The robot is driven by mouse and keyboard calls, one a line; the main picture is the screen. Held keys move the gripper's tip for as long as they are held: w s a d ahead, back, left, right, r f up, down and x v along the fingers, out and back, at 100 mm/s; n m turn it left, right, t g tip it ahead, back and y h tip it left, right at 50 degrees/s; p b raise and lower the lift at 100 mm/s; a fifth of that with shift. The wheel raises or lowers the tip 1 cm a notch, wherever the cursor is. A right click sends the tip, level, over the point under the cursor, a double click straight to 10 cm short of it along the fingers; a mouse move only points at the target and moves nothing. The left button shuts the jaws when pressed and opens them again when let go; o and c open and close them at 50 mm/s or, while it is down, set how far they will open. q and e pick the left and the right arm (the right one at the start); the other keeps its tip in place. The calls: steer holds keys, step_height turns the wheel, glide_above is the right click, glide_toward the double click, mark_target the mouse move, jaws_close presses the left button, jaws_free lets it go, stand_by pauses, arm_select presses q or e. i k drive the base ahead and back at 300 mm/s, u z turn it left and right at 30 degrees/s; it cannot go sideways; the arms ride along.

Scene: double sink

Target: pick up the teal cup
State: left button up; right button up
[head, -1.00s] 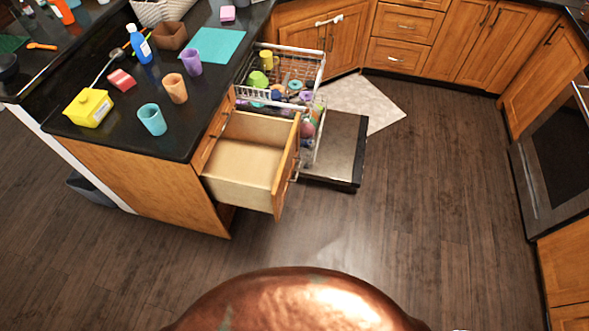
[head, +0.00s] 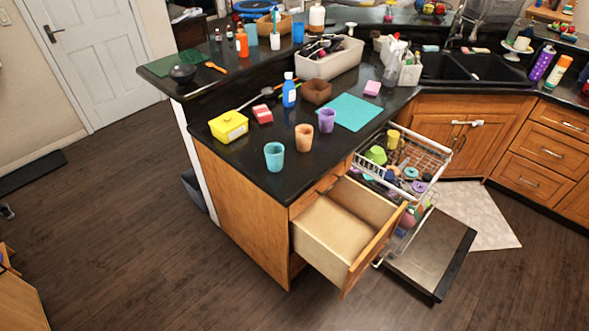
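The teal cup (head: 274,156) stands upright on the black counter (head: 248,172), close to its front corner. An orange cup (head: 304,137) and a purple cup (head: 326,120) stand in a row behind it to the right. Neither of my grippers shows in the head view.
An empty drawer (head: 330,232) stands open below the counter near the cup. To its right the dishwasher is open, with a loaded rack (head: 405,170) and lowered door (head: 430,262). A yellow tub (head: 228,126) and blue bottle (head: 289,92) are on the counter.

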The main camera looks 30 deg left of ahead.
mark_target(274, 152)
steer(key=u, duration=2.6)
steer(key=i, duration=1.95)
steer(key=z, duration=2.05)
